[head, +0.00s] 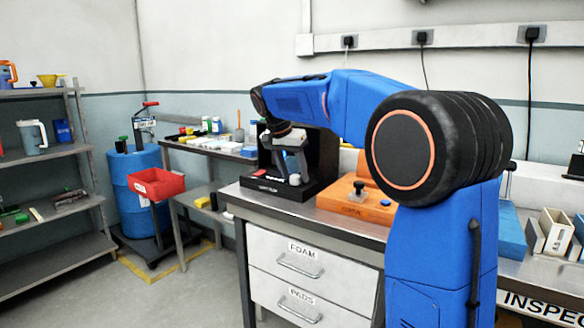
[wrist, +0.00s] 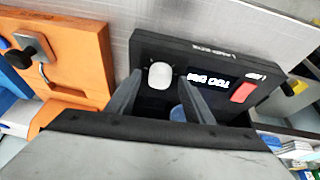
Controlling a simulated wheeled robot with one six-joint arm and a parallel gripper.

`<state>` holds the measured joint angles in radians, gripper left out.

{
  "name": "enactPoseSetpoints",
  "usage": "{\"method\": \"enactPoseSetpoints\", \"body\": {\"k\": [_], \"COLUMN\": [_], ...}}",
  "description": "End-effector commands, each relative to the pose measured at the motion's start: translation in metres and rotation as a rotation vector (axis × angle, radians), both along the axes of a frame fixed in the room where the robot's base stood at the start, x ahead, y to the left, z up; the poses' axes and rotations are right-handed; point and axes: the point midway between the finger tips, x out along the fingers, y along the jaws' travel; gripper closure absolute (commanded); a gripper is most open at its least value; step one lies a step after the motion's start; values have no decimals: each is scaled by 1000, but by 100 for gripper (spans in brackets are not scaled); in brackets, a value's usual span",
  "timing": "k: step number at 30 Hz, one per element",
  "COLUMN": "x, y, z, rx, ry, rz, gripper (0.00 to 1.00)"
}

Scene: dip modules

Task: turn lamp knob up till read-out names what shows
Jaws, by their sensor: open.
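A black box (head: 275,192) stands on the bench, with a front ledge that carries a white knob (head: 294,180). In the wrist view the white knob (wrist: 160,75) lies between the tips of my open gripper (wrist: 160,82), one finger on each side; I cannot tell whether they touch it. A lit read-out (wrist: 208,80) beside it appears upside down and seems to say "TOO DIM". A red patch (wrist: 243,92) is beside the read-out. A blue round shape (wrist: 178,113) shows partly between the fingers. My gripper (head: 291,158) points down in the head view.
An orange block (head: 355,203) with a dark knob sits right of the box, and also shows in the wrist view (wrist: 85,60). A side bench (head: 215,150) with bottles is behind left. A red bin (head: 157,184) is by a blue drum (head: 140,215).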

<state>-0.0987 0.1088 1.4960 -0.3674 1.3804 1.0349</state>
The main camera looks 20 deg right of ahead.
Motion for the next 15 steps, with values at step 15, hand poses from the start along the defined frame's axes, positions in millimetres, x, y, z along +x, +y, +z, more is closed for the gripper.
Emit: {"method": "enactPoseSetpoints", "body": {"k": [15], "x": [-14], "y": [27], "z": [73], "rx": [0], "ry": [-3], "rz": [2], "gripper": [52]}}
